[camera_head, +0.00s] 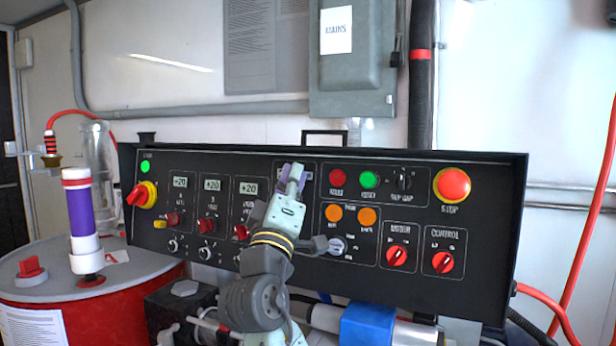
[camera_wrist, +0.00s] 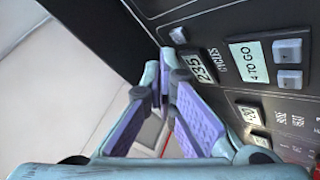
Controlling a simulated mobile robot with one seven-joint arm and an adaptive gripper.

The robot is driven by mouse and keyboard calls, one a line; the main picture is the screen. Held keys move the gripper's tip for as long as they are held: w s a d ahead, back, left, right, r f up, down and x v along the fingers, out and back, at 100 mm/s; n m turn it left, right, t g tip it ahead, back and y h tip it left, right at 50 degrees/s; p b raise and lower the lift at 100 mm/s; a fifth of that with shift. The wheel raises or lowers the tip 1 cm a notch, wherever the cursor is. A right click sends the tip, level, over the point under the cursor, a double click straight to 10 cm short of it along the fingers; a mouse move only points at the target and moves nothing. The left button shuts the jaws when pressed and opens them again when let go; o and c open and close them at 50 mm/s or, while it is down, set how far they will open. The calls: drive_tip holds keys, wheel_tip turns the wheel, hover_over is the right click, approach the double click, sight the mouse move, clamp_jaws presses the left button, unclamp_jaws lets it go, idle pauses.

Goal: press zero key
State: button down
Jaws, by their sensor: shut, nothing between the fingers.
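The control panel (camera_head: 480,200) is black and faces me, tilted. In the wrist view it fills the right side, with a counter display reading 235 (camera_wrist: 202,68) and a "4 TO GO" display (camera_wrist: 249,62). One small grey key (camera_wrist: 178,35) sits beside the 235 counter; two more grey keys, an upper one (camera_wrist: 287,48) and a lower one (camera_wrist: 289,79), sit beside the other display. I cannot read which is the zero key. My gripper (camera_head: 295,174) is shut and empty in front of the panel's upper middle, hiding that section. Its fingertips (camera_wrist: 164,62) show near the single key; contact cannot be told.
Right of my gripper are red and green buttons (camera_head: 369,180), orange buttons (camera_head: 334,213), rotary switches (camera_head: 397,256) and a red stop button (camera_head: 453,185). Small displays and knobs (camera_head: 207,224) lie left. A red drum (camera_head: 120,298) stands at left.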

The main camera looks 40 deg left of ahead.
drive_tip(key=shift+w+f, duration=0.1)
drive_tip(key=shift+w, duration=0.3)
drive_tip(key=shift+w+a, duration=0.15)
drive_tip(key=shift+w, duration=0.3)
idle(1.0)
drive_tip(key=shift+s, duration=0.85)
drive_tip(key=shift+s+d+r, duration=0.2)
drive_tip(key=shift+s+d, duration=0.05)
drive_tip(key=shift+s, duration=0.55)
drive_tip(key=shift+s+d+r, duration=0.15)
drive_tip(key=shift+s+d, duration=0.1)
drive_tip(key=shift+s, duration=0.55)
drive_tip(key=shift+s+d+r, duration=0.2)
drive_tip(key=shift+s+d, duration=0.05)
drive_tip(key=shift+s, duration=0.55)
